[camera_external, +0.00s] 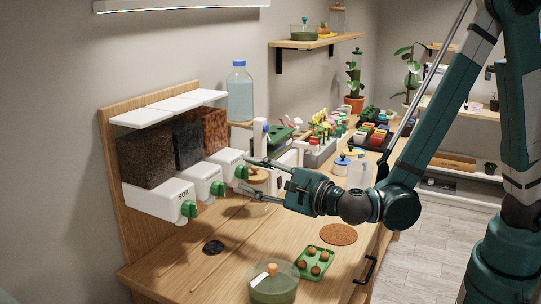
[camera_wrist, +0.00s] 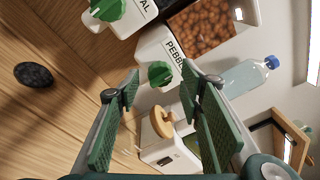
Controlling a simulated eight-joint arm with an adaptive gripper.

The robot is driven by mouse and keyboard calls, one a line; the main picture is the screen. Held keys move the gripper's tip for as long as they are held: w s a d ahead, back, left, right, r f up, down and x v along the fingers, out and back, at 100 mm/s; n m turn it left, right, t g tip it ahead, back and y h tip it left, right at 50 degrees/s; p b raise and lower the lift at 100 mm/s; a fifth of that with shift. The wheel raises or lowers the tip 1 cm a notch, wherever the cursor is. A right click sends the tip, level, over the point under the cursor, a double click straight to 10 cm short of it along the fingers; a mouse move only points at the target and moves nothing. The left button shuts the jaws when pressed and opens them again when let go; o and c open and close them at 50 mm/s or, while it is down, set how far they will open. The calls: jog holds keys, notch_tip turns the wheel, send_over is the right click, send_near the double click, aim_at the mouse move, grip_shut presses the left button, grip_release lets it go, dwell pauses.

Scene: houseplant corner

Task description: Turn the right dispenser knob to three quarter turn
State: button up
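The right dispenser is a white box labelled with a word starting "PEBBL" under a bin of brown pebbles (camera_wrist: 203,32). Its green knob (camera_wrist: 160,74) shows between my fingertips in the wrist view; the same knob (camera_external: 241,172) is beside the fingertips in the external view. My gripper (camera_external: 248,176) is open, with its two fingers spread and nothing between the pads. The wrist view also shows my gripper (camera_wrist: 161,82) with the knob beyond the fingertips. I cannot tell whether either finger touches it, nor how far the knob is turned.
The middle knob (camera_external: 217,188) and the soil knob (camera_external: 189,208) are to the left. A water bottle (camera_external: 239,92) stands behind. A green tray (camera_external: 315,262) and a glass bowl (camera_external: 273,284) lie in front.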

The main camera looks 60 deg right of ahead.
jog(key=shift+w+d, duration=0.1)
jog(key=shift+w, duration=0.4)
jog(key=shift+c, duration=0.3)
jog(key=c, duration=0.9)
jog(key=shift+o, duration=0.2)
